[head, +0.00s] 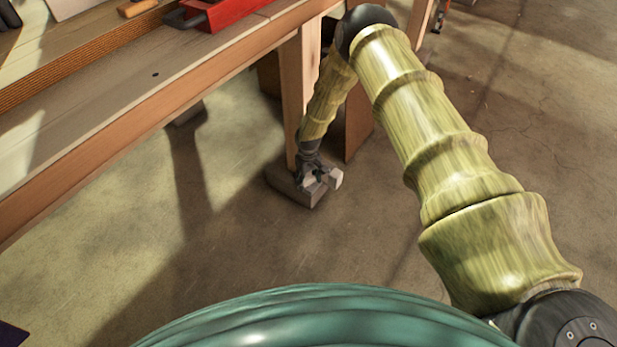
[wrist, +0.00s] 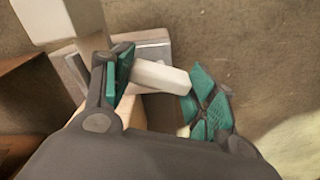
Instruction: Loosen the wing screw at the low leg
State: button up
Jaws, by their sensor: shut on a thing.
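The low leg (head: 298,95) of the bench is a pale wooden post standing on a block foot (head: 302,197) on the floor. My gripper (head: 320,177) is down at the foot of this leg. In the wrist view my gripper (wrist: 162,88) has its teal-padded fingers on either side of a pale bar, which looks like the wing screw (wrist: 160,76). The bar spans from one pad to the other, and the gripper is shut on it. The screw's shaft is hidden, and in the head view my arm and fingers cover most of the screw.
The wooden bench (head: 110,130) runs along the left, with a red toolbox (head: 215,12) on top. A darker brown board (head: 358,118) stands just behind the leg. The concrete floor (head: 230,240) in front and to the right is clear.

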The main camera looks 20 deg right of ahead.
aim_at(308, 178)
jog(key=shift+w+n+p, duration=0.1)
jog(key=shift+n+p, duration=0.2)
jog(key=shift+n, duration=2)
jog(key=o, duration=1)
jog(key=shift+r, duration=0.1)
notch_tip(308, 178, up, 12)
jog(key=shift+f, duration=0.1)
